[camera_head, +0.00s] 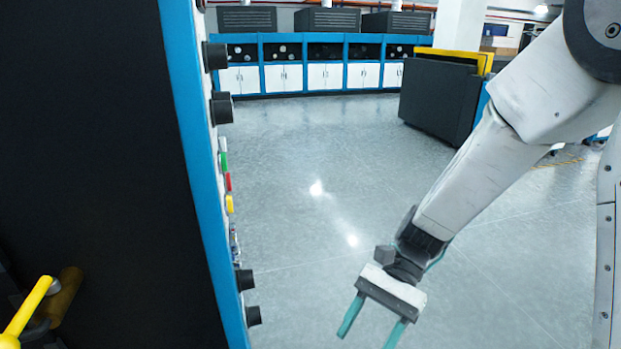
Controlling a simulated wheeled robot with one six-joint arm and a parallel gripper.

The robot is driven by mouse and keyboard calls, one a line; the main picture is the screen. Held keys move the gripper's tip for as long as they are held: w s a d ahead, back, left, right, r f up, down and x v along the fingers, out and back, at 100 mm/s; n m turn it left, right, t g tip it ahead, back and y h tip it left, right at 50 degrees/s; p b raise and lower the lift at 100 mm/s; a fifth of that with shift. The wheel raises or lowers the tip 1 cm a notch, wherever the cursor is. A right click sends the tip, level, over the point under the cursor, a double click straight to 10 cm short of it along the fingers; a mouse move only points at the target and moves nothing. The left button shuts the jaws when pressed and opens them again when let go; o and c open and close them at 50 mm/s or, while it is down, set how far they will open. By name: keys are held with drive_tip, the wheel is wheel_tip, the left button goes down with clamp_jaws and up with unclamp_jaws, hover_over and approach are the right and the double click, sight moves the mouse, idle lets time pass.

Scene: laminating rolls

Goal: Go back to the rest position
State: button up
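My gripper (373,325) is at the lower middle right of the head view, at the end of my white arm, which comes in from the upper right. Its two teal fingers point down and are spread apart, with only bare floor showing between them. It is to the right of the machine panel and does not appear to touch anything.
A tall dark machine with a blue-edged panel (195,150) fills the left, with black knobs and coloured buttons (228,182) on its side. A yellow handle (28,306) is at lower left. Blue-and-white cabinets (305,77) and a dark box (438,102) stand behind. The grey floor (330,180) between is clear.

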drive_tip(key=s+d+r+n+t+h, duration=0.3)
drive_tip(key=s+d+r+n+t, duration=0.1)
drive_tip(key=d+r, duration=0.3)
drive_tip(key=s+d+r+n+t+h, duration=0.4)
drive_tip(key=d+r, duration=0.4)
drive_tip(key=d, duration=0.2)
drive_tip(key=shift+s+d+t+h, duration=0.15)
drive_tip(key=shift+s+t+h, duration=0.25)
drive_tip(key=shift+t, duration=0.5)
